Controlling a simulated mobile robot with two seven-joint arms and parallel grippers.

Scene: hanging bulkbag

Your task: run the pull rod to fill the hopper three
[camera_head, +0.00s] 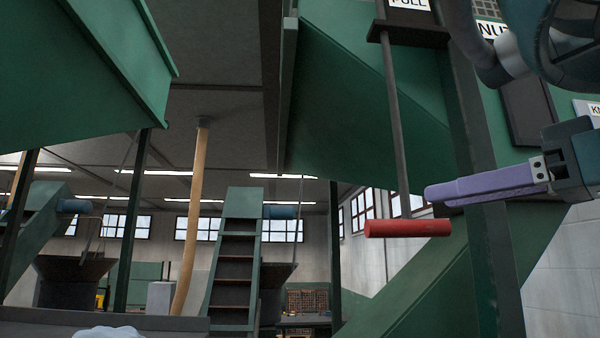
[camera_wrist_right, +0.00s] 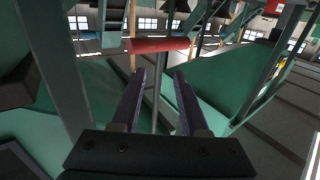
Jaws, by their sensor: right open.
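The pull rod (camera_head: 393,120) hangs down from a dark bracket under a partly cut-off "PULL" sign, in front of a green hopper (camera_head: 360,100). Its red cylindrical handle (camera_head: 408,228) lies level at the lower end. My right gripper (camera_head: 432,193) comes in from the right with its purple fingers pointing left, a little above the handle's right part in the picture. My left gripper is not in view.
A dark green post (camera_head: 475,170) stands close to the handle, behind my right fingers. Another green hopper (camera_head: 80,70) hangs at upper left. A tan pole (camera_head: 190,220) and a green conveyor (camera_head: 235,260) stand farther back. Open space lies left of the handle.

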